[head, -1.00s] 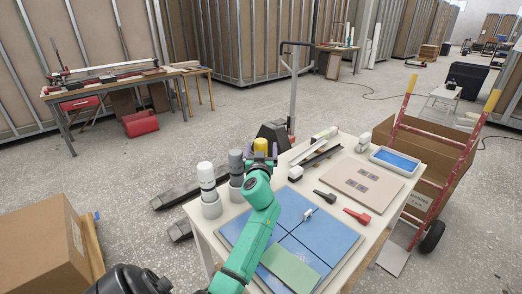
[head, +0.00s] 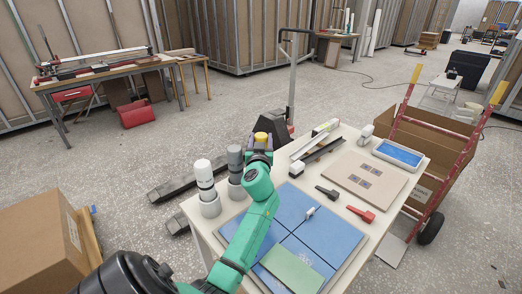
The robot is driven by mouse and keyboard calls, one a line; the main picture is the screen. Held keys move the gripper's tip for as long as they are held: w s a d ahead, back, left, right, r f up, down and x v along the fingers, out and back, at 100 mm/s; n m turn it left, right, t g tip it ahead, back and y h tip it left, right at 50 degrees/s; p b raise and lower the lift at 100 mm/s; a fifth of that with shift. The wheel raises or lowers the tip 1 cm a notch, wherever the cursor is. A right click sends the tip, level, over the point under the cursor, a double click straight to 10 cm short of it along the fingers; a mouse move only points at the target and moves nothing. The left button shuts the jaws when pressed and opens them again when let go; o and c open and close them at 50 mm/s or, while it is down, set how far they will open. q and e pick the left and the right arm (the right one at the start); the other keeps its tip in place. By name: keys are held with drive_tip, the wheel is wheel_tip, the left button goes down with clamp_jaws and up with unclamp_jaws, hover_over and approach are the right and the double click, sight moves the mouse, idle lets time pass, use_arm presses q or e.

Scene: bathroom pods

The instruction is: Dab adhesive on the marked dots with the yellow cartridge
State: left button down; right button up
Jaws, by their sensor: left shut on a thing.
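The yellow cartridge (head: 261,136) shows only its yellow top between the jaws of my left gripper (head: 259,146). The gripper is shut on it at the table's far left edge, just right of the grey cartridge (head: 235,160). Its lower part is hidden behind the gripper and green arm, so I cannot tell whether it touches a holder. The beige board (head: 343,190) on the right of the table bears several small dark marked patches (head: 366,170); single dots are too small to make out. My right gripper is not in view.
A white cartridge (head: 204,172) stands in a holder left of the grey one. Blue tiles (head: 325,235) with a green sheet (head: 292,268), a black tool (head: 326,193), a red tool (head: 361,214) and a blue tray (head: 399,152) occupy the table. A red hand truck (head: 437,195) stands right.

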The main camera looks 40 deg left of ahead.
use_arm(q)
wheel_tip(320, 180, up, 10)
drive_tip(key=shift+a+r+p, duration=0.1)
drive_tip(key=shift+r+p, duration=0.1)
drive_tip(key=shift+p, duration=0.95)
drive_tip(key=shift+w+r, duration=0.1)
drive_tip(key=shift+r, duration=0.2)
drive_tip(key=shift+f, duration=0.1)
